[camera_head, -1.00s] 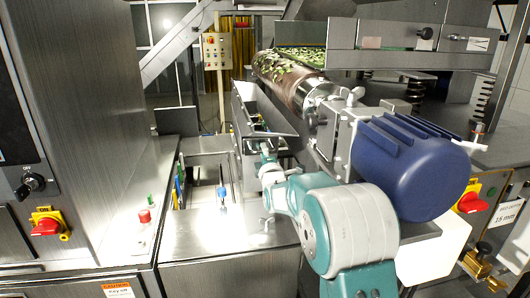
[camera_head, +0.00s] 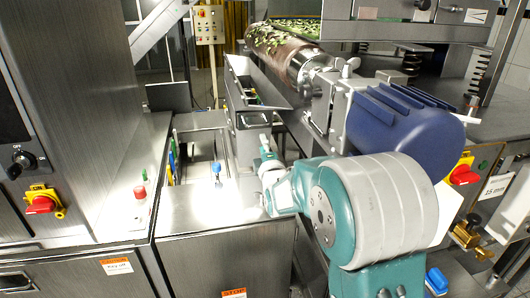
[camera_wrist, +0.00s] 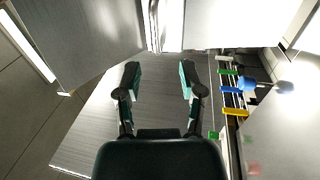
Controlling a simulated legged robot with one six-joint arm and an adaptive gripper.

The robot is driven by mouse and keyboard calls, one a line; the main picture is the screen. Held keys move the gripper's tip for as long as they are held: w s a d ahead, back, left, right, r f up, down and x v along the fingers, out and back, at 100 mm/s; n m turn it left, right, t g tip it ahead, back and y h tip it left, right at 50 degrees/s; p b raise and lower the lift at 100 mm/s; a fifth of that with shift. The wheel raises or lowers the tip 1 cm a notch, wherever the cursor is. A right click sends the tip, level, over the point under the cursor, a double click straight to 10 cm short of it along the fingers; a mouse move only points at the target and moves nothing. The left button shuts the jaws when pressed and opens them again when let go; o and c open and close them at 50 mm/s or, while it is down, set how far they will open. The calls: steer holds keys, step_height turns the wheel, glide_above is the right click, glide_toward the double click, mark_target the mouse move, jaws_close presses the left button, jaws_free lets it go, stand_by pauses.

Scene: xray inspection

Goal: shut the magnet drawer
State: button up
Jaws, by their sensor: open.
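The magnet drawer (camera_head: 264,107) looks like the open metal tray in the head view, pulled out beside the roller, with small coloured items inside. My arm reaches toward it from the lower right, and the wrist is just below and in front of the drawer. My gripper (camera_wrist: 158,77) shows in the wrist view, with its two dark and teal fingers apart and nothing between them. Brushed metal panels lie beyond the fingertips. I cannot tell which of these panels belongs to the drawer, or whether the fingers touch anything.
A blue motor (camera_head: 400,120) and the leafy roller (camera_head: 282,48) crowd the right. A steel cabinet (camera_head: 80,120) stands left. Coloured handles, including a blue one (camera_wrist: 232,90), stick up right of my fingers. A red button (camera_head: 140,191) sits on the left counter.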

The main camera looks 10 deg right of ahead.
steer(key=shift+s+f, duration=0.2)
steer(key=shift+s, duration=0.45)
steer(key=shift+s+f, duration=0.15)
steer(key=shift+s, duration=0.5)
steer(key=s+f+m+g, duration=0.1)
steer(key=s+m+g, duration=0.6)
steer(key=s, duration=1.1)
steer(key=s+f+m+g, duration=0.1)
steer(key=s+m+g, duration=0.6)
steer(key=s, duration=1.2)
steer(key=m, duration=0.4)
steer(key=shift+f+g, duration=0.3)
steer(key=shift+f, duration=0.1)
steer(key=shift+s, duration=0.1)
